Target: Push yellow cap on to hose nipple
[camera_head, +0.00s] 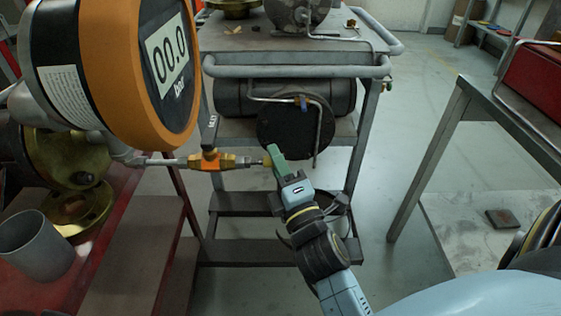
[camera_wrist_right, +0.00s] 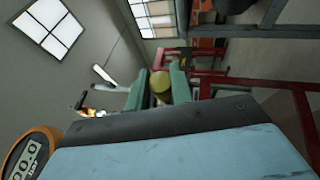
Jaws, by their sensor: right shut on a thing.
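My right gripper (camera_head: 272,157) has green fingers and is at the right end of the horizontal pipe fitting. In the right wrist view the yellow cap (camera_wrist_right: 160,84) sits between the two green fingers (camera_wrist_right: 160,90), which are shut on it. In the head view only a small yellow bit of the cap (camera_head: 266,160) shows beside the fingers. The hose nipple (camera_head: 250,161) is the thin grey end right of the orange valve (camera_head: 210,161). The cap is at or very near the nipple's tip; I cannot tell if it is on it. My left gripper is not in view.
A large orange gauge (camera_head: 120,60) reading 00.0 hangs above the pipe at left. A grey cup (camera_head: 36,248) and brass flanges stand on the red bench (camera_head: 80,270). A grey cart (camera_head: 290,70) stands behind. Open floor lies at right of it.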

